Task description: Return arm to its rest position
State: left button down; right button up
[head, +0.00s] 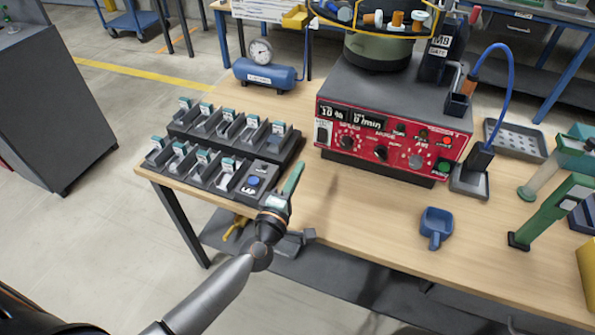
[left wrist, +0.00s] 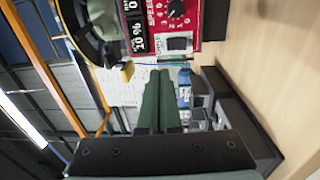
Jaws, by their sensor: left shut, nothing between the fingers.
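My left gripper (head: 293,178) is in the head view, at the end of the arm that comes in from the bottom left. It is above the front edge of the wooden table (head: 365,217), just right of the black racks. Its green fingers are together with nothing between them. In the left wrist view the closed fingers (left wrist: 157,100) point toward the red control panel and the racks. My right gripper is not in view.
Two black slotted racks (head: 203,180) stand left of the gripper. A red-fronted control box (head: 392,140) with the bowl feeder (head: 378,50) stands behind. A blue scoop (head: 436,224), green stands (head: 553,209) and a blue tank (head: 265,75) are also on the table. The front middle is clear.

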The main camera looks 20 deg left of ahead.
pick_arm(q)
jog(key=s+d+f+m+g+h, duration=0.45)
jog(key=s+f+m, duration=0.45)
jog(key=s+m, duration=0.3)
jog(key=s+a+f+m+g+y, duration=0.3)
jog(key=s+f+m+g, duration=0.2)
jog(key=s, duration=0.7)
notch_tip(320, 180, down, 4)
jog(key=m+p, duration=0.1)
jog(key=m, duration=0.1)
jog(key=shift+s+a+r+m, duration=0.2)
jog(key=shift+s+a+m, duration=0.1)
